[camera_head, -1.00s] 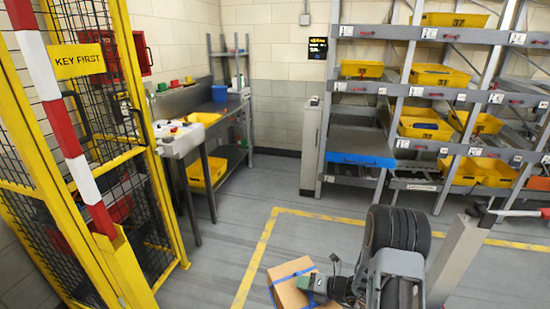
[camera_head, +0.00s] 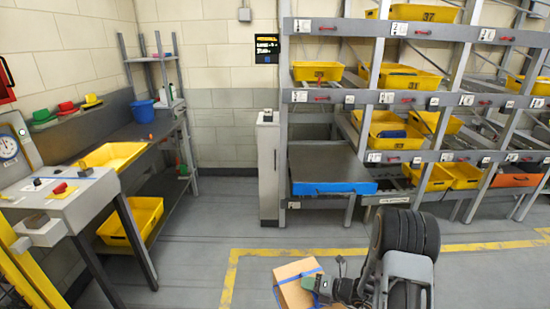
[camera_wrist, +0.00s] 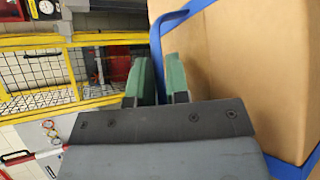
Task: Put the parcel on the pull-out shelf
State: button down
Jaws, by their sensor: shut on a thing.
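The parcel (camera_head: 296,284) is a brown cardboard box with a blue strap, low in the head view. My gripper (camera_head: 318,286) is at its right side, shut on it. In the wrist view the green fingers of my gripper (camera_wrist: 158,80) are by the blue strap, and the parcel (camera_wrist: 255,70) fills the right side. How the fingers grip the box or strap is partly hidden. The pull-out shelf (camera_head: 325,188) is a grey plate with a blue front edge, low in the rack at the middle of the head view. It looks empty and lies beyond the parcel.
A grey post (camera_head: 268,170) stands just left of the shelf. The rack holds several yellow bins (camera_head: 318,71). A workbench (camera_head: 70,200) with a yellow bin below stands at left. Open grey floor with yellow tape (camera_head: 232,270) lies before the shelf.

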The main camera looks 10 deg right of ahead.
aim_at(332, 165)
jog(key=z, duration=0.2)
jog(key=i, duration=1.3)
jog(key=z, duration=0.2)
